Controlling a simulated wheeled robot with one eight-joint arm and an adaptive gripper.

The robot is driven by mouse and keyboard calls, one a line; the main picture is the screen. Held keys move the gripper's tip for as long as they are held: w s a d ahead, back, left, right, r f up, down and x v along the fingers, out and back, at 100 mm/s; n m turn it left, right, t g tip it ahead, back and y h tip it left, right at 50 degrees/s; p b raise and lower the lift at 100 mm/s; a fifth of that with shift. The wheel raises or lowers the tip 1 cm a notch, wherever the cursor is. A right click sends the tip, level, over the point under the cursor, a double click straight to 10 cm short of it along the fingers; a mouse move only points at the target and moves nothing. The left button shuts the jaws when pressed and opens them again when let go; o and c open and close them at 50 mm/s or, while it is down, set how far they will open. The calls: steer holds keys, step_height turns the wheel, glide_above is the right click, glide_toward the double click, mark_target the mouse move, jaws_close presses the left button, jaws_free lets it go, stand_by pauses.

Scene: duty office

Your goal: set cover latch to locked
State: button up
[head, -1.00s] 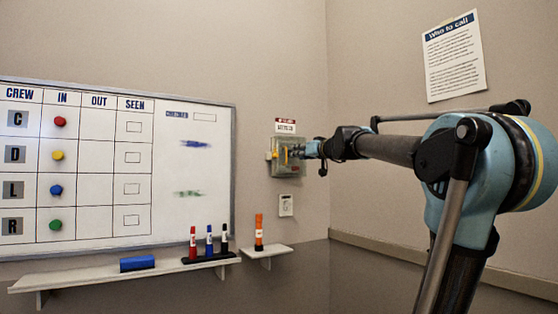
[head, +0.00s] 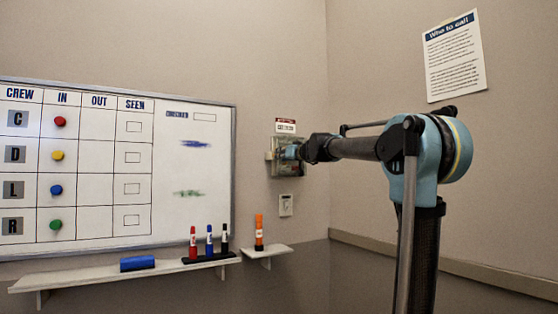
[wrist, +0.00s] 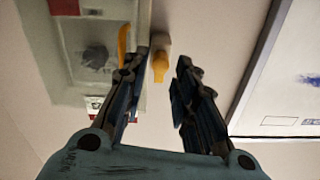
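The clear-covered box (head: 284,170) is mounted on the wall right of the whiteboard. My gripper (head: 291,152) is in front of it in the head view and hides most of its face. In the wrist view the box (wrist: 100,20) fills the upper left. A yellow latch (wrist: 160,58) juts out beside the box's edge, in line with the gap between my fingertips (wrist: 160,65). An orange-yellow strip (wrist: 123,42) shows on the box, partly behind the left finger. My gripper is open, with nothing gripped. Contact with the latch and its setting cannot be told.
A red-and-white label (head: 285,126) is above the box and a white wall plate (head: 286,205) below it. The whiteboard (head: 234,150) is to the left; its frame edge (wrist: 262,60) shows at right in the wrist view.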

steer(key=shift+x, duration=1.35)
jaws_close()
steer(key=m, duration=1.8)
